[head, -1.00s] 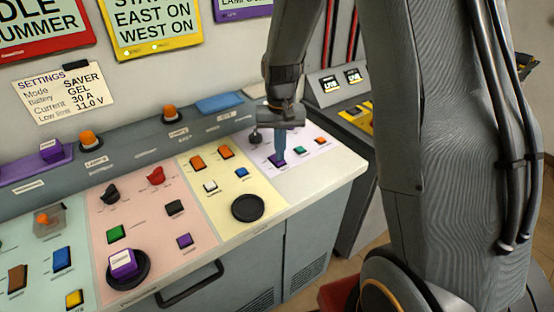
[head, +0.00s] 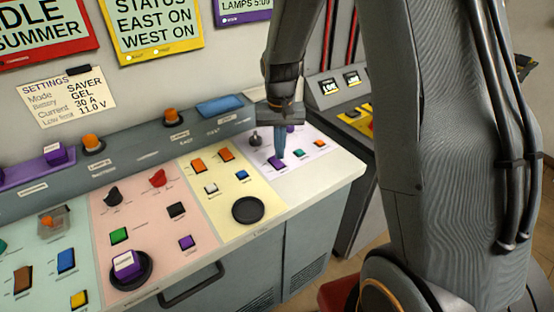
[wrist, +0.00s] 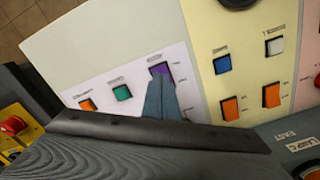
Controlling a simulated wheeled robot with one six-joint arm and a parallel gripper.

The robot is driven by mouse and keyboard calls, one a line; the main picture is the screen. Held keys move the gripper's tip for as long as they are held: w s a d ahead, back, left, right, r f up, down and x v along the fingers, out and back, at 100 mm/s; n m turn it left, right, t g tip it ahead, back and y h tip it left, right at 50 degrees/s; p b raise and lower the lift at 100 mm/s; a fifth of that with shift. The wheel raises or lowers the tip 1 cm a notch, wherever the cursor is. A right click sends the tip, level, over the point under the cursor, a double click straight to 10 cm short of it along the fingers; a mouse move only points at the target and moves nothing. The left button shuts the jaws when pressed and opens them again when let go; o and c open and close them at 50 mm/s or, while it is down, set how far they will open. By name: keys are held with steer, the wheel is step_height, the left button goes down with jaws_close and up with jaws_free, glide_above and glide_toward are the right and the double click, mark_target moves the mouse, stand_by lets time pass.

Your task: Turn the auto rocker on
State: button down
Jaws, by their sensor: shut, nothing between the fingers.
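My gripper (head: 280,160) is shut and empty, pointing down at a purple rocker (head: 276,164) on the lilac-white right section of the sloped console. In the wrist view the blue-grey fingers (wrist: 161,82) reach the lower edge of the purple rocker (wrist: 162,69) and cover part of it. I cannot tell whether they touch it or which way it is tipped. A green rocker (wrist: 122,92) and an orange rocker (wrist: 87,104) sit beside it in a row. The small labels are too blurred to read, so I cannot tell which rocker is marked auto.
A dark knob (head: 255,140) stands behind the purple rocker. The yellow section (head: 215,205) to the left holds orange, white and blue rockers and a round black disc (head: 247,209). A grey cabinet with yellow parts (head: 352,108) stands to the right.

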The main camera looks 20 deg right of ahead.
mark_target(279, 164)
step_height(279, 164, up, 5)
steer(key=p, duration=0.3)
steer(key=shift+f, duration=0.2)
stand_by(0.3)
steer(key=s+f+n+t+b, duration=0.1)
steer(key=s+b, duration=0.6)
steer(key=s, duration=1)
steer(key=shift+f+n+b, duration=0.3)
steer(key=shift+f+n, duration=0.25)
steer(key=shift+n, duration=0.15)
